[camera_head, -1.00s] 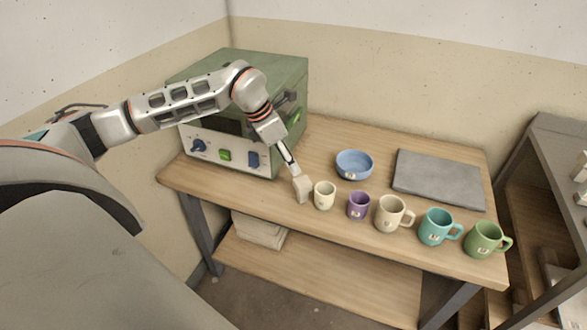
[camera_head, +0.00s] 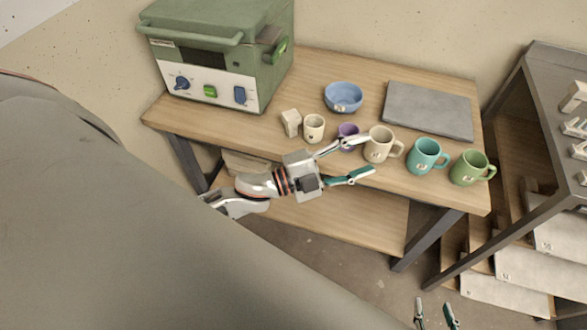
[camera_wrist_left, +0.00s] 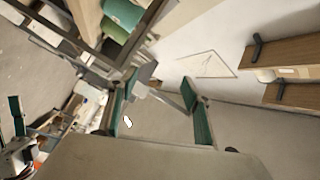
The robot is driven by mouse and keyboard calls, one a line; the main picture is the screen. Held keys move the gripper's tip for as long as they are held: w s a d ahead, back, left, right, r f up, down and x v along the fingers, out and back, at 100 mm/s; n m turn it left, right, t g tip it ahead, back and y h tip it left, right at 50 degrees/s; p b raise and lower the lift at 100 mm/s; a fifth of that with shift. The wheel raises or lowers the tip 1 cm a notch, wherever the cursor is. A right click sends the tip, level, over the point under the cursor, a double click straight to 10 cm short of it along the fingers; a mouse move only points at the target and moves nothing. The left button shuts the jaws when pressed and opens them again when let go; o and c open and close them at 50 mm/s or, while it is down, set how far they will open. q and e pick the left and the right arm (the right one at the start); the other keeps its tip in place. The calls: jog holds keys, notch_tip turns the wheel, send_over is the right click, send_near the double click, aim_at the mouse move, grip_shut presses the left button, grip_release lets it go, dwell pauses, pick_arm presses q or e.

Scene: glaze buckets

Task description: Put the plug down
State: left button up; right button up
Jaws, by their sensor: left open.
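The plug, a small pale block (camera_head: 291,122), stands on the wooden table (camera_head: 215,118), just left of the cream cup (camera_head: 314,128). It appears close beside the cup; I cannot tell whether they touch. My left gripper (camera_head: 368,156) is open and empty at the table's front edge, to the right of the plug and apart from it. Its spread fingers show in the left wrist view (camera_wrist_left: 158,112); I cannot make out the plug there. My right gripper (camera_head: 433,304) shows only its spread fingertips at the bottom of the head view, with nothing between them.
A purple cup (camera_head: 347,129), partly behind my left gripper, a beige mug (camera_head: 379,145), a teal mug (camera_head: 426,156) and a green mug (camera_head: 470,167) line the front. Behind are a blue bowl (camera_head: 343,96), a grey slab (camera_head: 428,110) and a green kiln (camera_head: 215,50). Shelving (camera_head: 545,150) stands right.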

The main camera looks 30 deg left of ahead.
pick_arm(q)
jog(key=s+a+f+n+g+y, duration=0.1)
jog(key=s+a+f+n+y, duration=0.1)
jog(key=s+f+n, duration=0.3)
jog(key=s+a+f+n+g+y, duration=0.1)
jog(key=s+a+f+n+y, duration=0.2)
jog(key=f, duration=0.7)
jog(key=s+a+f+n+g+y, duration=0.1)
jog(key=s+a+f+n+y, duration=0.2)
jog(key=s+f+n+y, duration=0.2)
notch_tip(320, 180, down, 4)
jog(key=s+n, duration=0.2)
jog(key=n, duration=0.1)
jog(key=shift+a+r+g, duration=0.15)
jog(key=shift+g, duration=0.25)
